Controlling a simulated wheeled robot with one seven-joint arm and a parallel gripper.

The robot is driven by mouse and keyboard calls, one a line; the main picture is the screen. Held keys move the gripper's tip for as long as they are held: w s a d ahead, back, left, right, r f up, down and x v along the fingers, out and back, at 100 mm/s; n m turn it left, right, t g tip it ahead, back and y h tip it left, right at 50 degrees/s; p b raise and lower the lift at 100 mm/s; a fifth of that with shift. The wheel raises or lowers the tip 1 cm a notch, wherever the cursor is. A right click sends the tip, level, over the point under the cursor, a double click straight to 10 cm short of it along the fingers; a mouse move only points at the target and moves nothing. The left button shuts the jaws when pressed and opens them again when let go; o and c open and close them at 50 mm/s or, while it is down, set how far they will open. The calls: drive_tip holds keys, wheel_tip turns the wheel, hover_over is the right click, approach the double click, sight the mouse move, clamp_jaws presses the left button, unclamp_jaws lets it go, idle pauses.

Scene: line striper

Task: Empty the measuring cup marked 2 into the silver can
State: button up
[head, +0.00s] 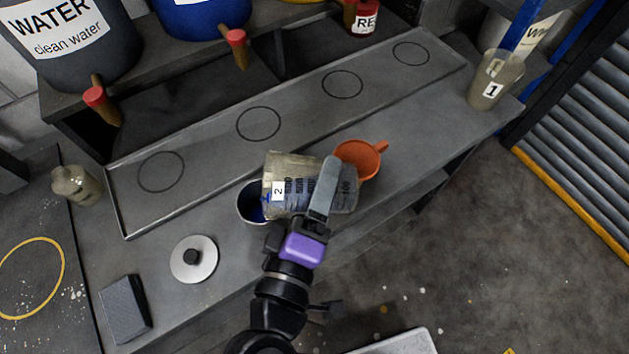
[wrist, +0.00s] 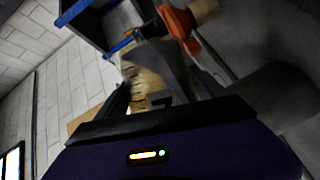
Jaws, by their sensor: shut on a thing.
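The measuring cup marked 2 (head: 290,170) is translucent grey with printed graduations. It is tipped on its side, its left end over the silver can. My gripper (head: 323,190) is shut on the cup. Blue shows inside the can. I cannot tell whether liquid is flowing or how much is left in the cup.
An orange funnel (head: 359,158) lies right beside the cup. A round lid with a black knob (head: 194,259) and a dark block (head: 125,308) lie at front left. Measuring cup 1 (head: 495,80) stands far right. The shallow tray (head: 210,165) with ring marks is empty.

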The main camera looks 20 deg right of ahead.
drive_tip(key=shift+r, duration=0.1)
idle(0.3)
drive_tip(key=shift+a+r+n+p, duration=0.1)
drive_tip(key=shift+r+n+p, duration=0.25)
drive_tip(key=shift+p, duration=0.35)
drive_tip(key=shift+f, duration=0.1)
drive_tip(key=shift+a+n+t, duration=0.1)
drive_tip(key=shift+n+t, duration=0.15)
drive_tip(key=shift+t, duration=0.05)
drive_tip(key=shift+c, duration=0.2)
idle(0.7)
drive_tip(key=shift+a+r+n, duration=0.1)
drive_tip(key=shift+r+n, duration=0.25)
drive_tip(key=shift+n, duration=0.05)
idle(0.9)
